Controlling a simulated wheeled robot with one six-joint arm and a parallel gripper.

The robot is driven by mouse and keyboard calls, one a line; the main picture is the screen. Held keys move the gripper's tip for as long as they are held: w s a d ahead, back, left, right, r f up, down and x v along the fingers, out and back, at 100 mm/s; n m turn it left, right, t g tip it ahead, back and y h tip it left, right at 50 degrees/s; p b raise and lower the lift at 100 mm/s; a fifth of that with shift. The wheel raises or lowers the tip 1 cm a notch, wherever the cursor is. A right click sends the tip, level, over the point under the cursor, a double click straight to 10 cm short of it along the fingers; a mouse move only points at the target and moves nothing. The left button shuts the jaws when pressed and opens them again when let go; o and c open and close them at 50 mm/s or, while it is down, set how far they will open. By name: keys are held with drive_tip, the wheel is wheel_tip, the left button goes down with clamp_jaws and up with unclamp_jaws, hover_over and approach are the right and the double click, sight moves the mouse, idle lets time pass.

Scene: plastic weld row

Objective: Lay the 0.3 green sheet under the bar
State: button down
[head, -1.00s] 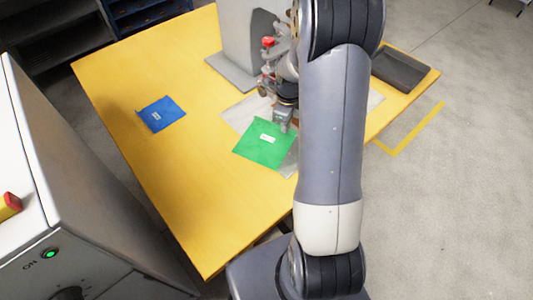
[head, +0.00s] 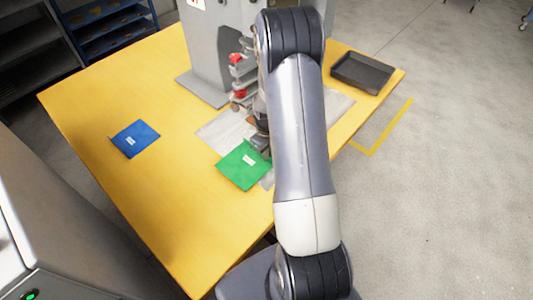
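The green sheet (head: 243,167), with a small white label too small to read, is at the front left of the pale grey mat (head: 223,131), overlapping its edge and the yellow table. My gripper (head: 260,147) is at the sheet's far right edge and looks shut on it; my arm partly hides the fingers. I cannot tell whether the sheet touches the surface below. The grey welding machine (head: 207,45) stands behind, with red-tipped parts (head: 237,60) at its front. My arm hides its bar.
A blue sheet (head: 135,139) with a white label lies on the left of the yellow table (head: 95,105). A black tray (head: 362,73) is at the right back corner. A grey cabinet (head: 60,240) stands at the near left. The table's left half is mostly clear.

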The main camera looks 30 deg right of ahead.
drive_tip(key=shift+f, duration=0.75)
drive_tip(key=shift+f, duration=0.15)
drive_tip(key=c, duration=1.6)
unclamp_jaws()
drive_tip(key=shift+c, duration=0.2)
wheel_tip(320, 180, up, 12)
drive_tip(key=b, duration=0.1)
drive_tip(key=shift+r, duration=0.2)
drive_tip(key=shift+f, duration=0.1)
